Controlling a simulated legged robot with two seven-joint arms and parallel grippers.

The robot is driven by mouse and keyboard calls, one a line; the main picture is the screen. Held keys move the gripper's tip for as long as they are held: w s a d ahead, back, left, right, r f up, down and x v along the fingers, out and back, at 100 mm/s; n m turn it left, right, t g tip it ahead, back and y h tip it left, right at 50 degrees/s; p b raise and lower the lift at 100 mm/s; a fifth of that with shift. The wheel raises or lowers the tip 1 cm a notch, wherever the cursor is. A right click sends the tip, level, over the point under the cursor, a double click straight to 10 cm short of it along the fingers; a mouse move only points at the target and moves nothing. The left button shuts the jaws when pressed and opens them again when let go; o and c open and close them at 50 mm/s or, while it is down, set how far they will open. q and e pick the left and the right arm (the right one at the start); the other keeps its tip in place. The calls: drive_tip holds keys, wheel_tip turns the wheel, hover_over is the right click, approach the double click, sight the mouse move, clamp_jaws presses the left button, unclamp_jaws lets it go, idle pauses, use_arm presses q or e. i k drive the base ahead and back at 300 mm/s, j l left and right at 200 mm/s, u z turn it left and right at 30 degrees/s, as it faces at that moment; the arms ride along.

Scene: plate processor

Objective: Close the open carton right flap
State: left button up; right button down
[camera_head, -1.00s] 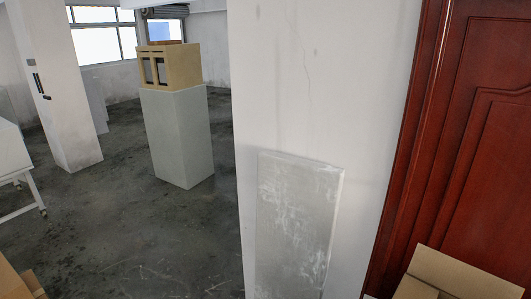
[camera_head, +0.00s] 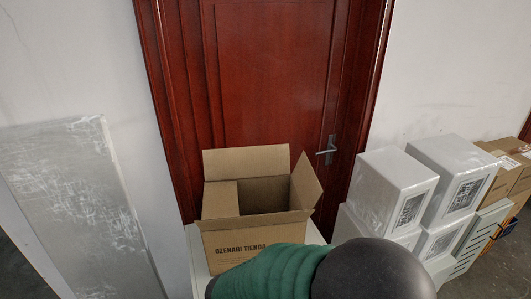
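An open brown carton (camera_head: 232,237) stands in front of the red door, with printed lettering on its front. Its right flap (camera_head: 308,181) stands up and leans outward to the right. The back flap (camera_head: 240,163) stands upright. A panel at the left (camera_head: 220,199) appears to be the left flap, slanting inward. A narrow strip along the front top edge looks like the front flap, seen nearly edge-on. The dark inside shows between the flaps. Neither gripper is visible.
The carton rests on a white stand (camera_head: 196,268). A green ribbed form (camera_head: 265,272) with a dark rounded end (camera_head: 372,270) covers the lower front. White boxes (camera_head: 392,185) stack at right, brown cartons (camera_head: 508,170) beyond. A grey panel (camera_head: 75,205) leans at left.

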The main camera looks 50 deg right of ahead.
sight(308, 187)
drive_tip(key=z, duration=1.95)
drive_tip(key=l, duration=0.1)
